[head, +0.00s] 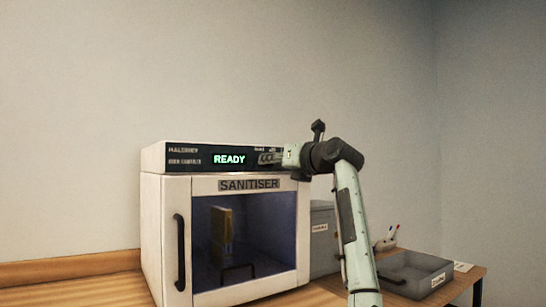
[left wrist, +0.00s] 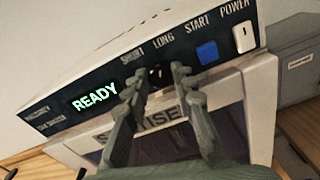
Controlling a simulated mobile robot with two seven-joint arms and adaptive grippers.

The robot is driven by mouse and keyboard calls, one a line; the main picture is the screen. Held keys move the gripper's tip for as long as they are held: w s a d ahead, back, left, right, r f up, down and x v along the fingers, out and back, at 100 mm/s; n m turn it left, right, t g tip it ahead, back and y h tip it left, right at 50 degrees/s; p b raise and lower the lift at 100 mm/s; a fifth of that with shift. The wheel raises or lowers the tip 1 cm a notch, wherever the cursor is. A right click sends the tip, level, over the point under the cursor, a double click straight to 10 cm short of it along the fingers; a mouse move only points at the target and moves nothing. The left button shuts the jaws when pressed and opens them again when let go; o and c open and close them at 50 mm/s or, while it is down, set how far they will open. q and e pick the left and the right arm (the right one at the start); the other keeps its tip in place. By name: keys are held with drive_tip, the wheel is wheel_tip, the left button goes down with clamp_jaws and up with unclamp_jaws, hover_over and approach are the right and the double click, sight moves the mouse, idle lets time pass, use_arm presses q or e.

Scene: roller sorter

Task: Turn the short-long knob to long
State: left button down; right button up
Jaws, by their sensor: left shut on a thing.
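The sanitiser's control panel shows in the left wrist view (left wrist: 60,118), with SHORT and LONG printed above a dark knob (left wrist: 157,75). The knob has a small light mark, but I cannot tell which label it points to. My left gripper (left wrist: 157,82) is shut on the knob, one finger on each side. In the head view, my left gripper (head: 268,158) is at the right part of the panel and hides the knob. My right gripper is not in view.
Right of the knob are the blue START button (left wrist: 208,52) and white POWER switch (left wrist: 243,38). The green READY display (head: 229,159) is lit. The door (head: 207,300) looks closed, with a yellowish item (head: 221,235) behind its glass. A grey tray (head: 415,283) lies at the right.

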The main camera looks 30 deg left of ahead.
use_arm(q)
drive_tip(key=shift+f+m+p, duration=0.1)
drive_tip(key=shift+m+p, duration=0.25)
drive_tip(key=shift+m, duration=0.45)
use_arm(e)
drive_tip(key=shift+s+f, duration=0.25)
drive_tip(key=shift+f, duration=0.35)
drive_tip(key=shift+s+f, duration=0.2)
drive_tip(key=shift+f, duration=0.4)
use_arm(q)
drive_tip(key=c, duration=1.5)
unclamp_jaws()
drive_tip(key=shift+c, duration=0.2)
drive_tip(key=shift+d, duration=0.1)
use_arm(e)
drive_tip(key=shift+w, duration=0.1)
use_arm(q)
drive_tip(key=v, duration=1.2)
drive_tip(key=shift+w, duration=0.1)
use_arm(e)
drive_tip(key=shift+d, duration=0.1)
